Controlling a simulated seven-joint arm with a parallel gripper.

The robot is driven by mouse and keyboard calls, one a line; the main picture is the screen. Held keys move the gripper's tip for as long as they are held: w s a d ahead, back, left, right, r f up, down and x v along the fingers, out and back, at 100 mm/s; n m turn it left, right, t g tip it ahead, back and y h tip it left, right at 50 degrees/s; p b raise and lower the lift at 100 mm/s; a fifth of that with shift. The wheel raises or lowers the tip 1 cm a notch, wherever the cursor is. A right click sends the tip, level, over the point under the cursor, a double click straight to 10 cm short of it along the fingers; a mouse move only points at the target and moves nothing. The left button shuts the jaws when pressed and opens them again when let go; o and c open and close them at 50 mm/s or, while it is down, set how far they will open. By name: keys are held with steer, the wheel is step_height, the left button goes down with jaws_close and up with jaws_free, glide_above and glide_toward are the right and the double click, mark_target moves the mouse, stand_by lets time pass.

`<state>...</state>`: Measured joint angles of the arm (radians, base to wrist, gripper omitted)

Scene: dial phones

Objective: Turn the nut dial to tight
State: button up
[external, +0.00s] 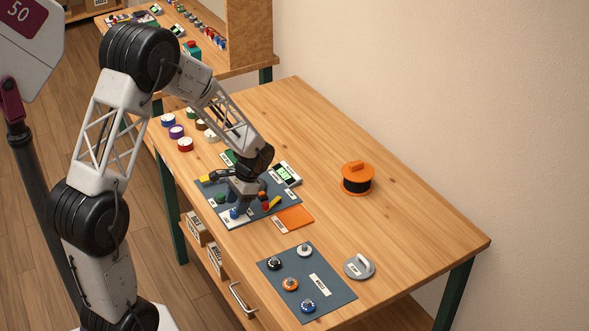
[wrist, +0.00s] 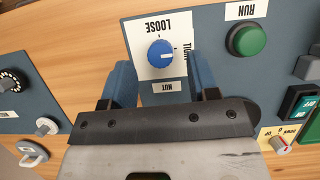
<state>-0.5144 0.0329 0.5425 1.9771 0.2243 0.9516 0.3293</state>
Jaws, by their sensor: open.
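The nut dial is a round blue knob (wrist: 161,54) on a white plate (wrist: 158,24) marked LOOSE, with a second label partly hidden by my right finger. A NUT label (wrist: 168,86) is beside it. The knob's white mark points roughly toward the LOOSE side. The knob also shows in the external view (external: 234,213), near the front edge of a blue-grey panel (external: 227,215). My gripper (wrist: 160,63) is open, with a blue finger on each side of the knob and clear gaps between; it holds nothing. In the external view my gripper (external: 244,195) is low over the panel.
A green RUN button (wrist: 246,39) and a small dial with a red mark (wrist: 281,144) lie to the right in the wrist view. An orange pad (external: 295,217), a second panel with several knobs (external: 325,270) and an orange-black drum (external: 357,180) are on the table.

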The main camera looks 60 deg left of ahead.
steer(key=shift+v, duration=2.65)
steer(key=s+d+r+t, duration=0.2)
steer(key=s+d+r, duration=0.1)
steer(key=d+r, duration=0.55)
steer(key=s+d+r+t, duration=0.1)
steer(key=s+d+r, duration=0.1)
steer(key=d+r, duration=0.6)
steer(key=s+d+r+t, duration=0.2)
steer(key=s+d+r, duration=0.1)
steer(key=s+d, duration=0.4)
steer(key=s+d+r+t, duration=0.2)
steer(key=s+d+r, duration=0.1)
steer(key=s+d, duration=0.4)
steer(key=shift+s+d, duration=0.2)
steer(key=shift+s, duration=0.35)
steer(key=shift+r, duration=0.15)
steer(key=shift+c, duration=0.2)
